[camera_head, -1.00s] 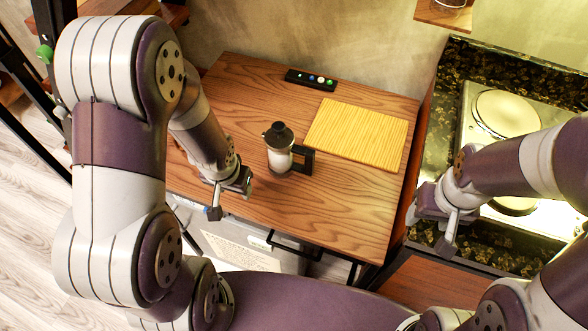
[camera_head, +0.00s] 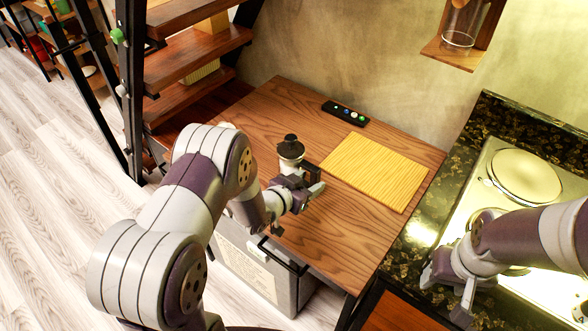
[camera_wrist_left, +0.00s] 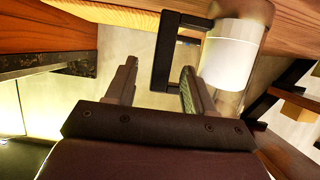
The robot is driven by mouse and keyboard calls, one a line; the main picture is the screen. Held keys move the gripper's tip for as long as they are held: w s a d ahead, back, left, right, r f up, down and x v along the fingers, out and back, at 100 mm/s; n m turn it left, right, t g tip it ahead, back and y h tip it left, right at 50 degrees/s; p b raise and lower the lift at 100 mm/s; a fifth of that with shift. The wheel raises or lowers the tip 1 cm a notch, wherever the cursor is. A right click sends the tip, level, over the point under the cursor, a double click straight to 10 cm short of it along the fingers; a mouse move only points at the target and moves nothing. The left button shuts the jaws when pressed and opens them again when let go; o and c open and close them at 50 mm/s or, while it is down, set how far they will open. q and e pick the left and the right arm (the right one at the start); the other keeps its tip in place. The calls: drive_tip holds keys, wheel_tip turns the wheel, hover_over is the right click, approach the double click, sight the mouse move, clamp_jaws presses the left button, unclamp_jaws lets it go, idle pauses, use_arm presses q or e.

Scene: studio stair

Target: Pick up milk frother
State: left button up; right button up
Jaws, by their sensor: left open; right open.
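The milk frother (camera_head: 290,152), a white jar with a black lid and black handle, stands on the wooden table (camera_head: 385,225). My left gripper (camera_head: 297,207) is open in front of it and hides its lower part in the head view. In the left wrist view, the frother's white body (camera_wrist_left: 232,58) is at the upper right, and its black handle (camera_wrist_left: 165,58) lies ahead of the open fingers (camera_wrist_left: 160,85), roughly in line with the gap between them. I cannot tell whether they touch. My right gripper (camera_head: 446,294) is open and empty by the stove, at the lower right.
A yellow striped board (camera_head: 375,172) lies right of the frother. A black strip with coloured buttons (camera_head: 345,114) lies behind it. The stove (camera_head: 525,178) stands at the right. Stair treads (camera_head: 195,60) rise at the upper left. The table's front right is bare.

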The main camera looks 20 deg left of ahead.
sight(319, 175)
use_arm(q)
drive_tip(key=x, duration=0.6)
drive_tip(key=shift+f, duration=0.1)
drive_tip(key=shift+a, duration=0.1)
clamp_jaws()
drive_tip(key=s+d+r, duration=0.7)
drive_tip(key=s+r, duration=0.2)
drive_tip(key=r, duration=0.2)
drive_tip(key=shift+d, duration=0.25)
